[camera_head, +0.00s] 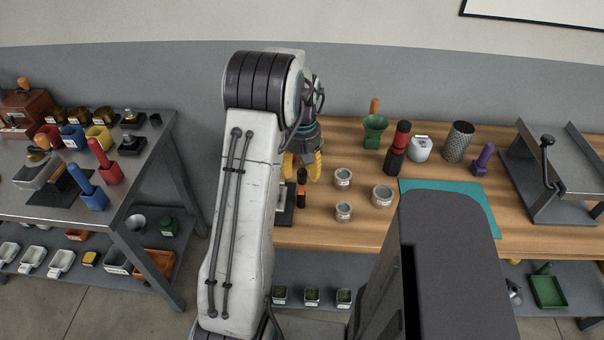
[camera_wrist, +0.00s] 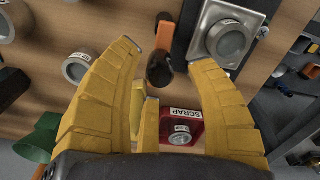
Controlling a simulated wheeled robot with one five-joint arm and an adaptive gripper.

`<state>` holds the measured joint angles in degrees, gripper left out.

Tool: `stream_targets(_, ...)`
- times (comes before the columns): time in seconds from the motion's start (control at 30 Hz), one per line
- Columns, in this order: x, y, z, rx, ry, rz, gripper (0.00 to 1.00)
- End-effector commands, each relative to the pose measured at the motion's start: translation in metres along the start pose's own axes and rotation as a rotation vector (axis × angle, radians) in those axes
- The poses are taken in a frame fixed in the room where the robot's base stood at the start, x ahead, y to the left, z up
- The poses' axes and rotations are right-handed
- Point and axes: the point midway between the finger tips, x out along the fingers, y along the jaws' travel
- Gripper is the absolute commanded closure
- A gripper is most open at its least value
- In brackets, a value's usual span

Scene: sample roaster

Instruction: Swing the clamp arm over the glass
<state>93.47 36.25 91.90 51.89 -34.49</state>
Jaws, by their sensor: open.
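A dark-based fixture with a square metal block (camera_wrist: 207,20) stands at the upper right of the wrist view. A round, glass-like disc (camera_wrist: 230,42) sits in its top. An orange bar with a black rounded knob (camera_wrist: 160,72), seemingly the clamp arm, lies left of the block, apart from the disc. How it joins the fixture is unclear. In the head view the fixture (camera_head: 284,212) is partly hidden behind my arm, with the black-and-orange piece (camera_head: 301,196) beside it. My gripper (camera_head: 301,170) is open and empty above them; its yellow fingers (camera_wrist: 168,54) spread either side of the knob.
A red box labelled SCRAP (camera_wrist: 181,130) lies below the knob. Several grey cups, including one (camera_head: 343,178), stand right of my gripper. Behind them are a green funnel (camera_head: 375,128) and a black-and-red cylinder (camera_head: 398,150). A teal mat (camera_head: 470,205) lies farther right.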

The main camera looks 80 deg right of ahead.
Motion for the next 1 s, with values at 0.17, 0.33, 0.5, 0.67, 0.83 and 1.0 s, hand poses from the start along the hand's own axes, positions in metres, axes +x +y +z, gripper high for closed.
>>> stream_targets(0.17,0.016,0.000,0.000,0.001,-0.002,-0.001,0.49)
stream_targets(0.33,0.021,0.000,0.000,0.001,0.001,0.001,0.49)
stream_targets(0.5,0.022,0.000,0.000,0.001,0.001,0.001,0.49)
stream_targets(0.67,0.022,0.000,0.000,0.001,0.001,0.001,0.50)
stream_targets(0.83,0.022,0.000,0.000,0.001,0.001,0.001,0.65)
stream_targets(1.0,0.022,0.000,0.000,0.001,0.001,0.001,0.80)
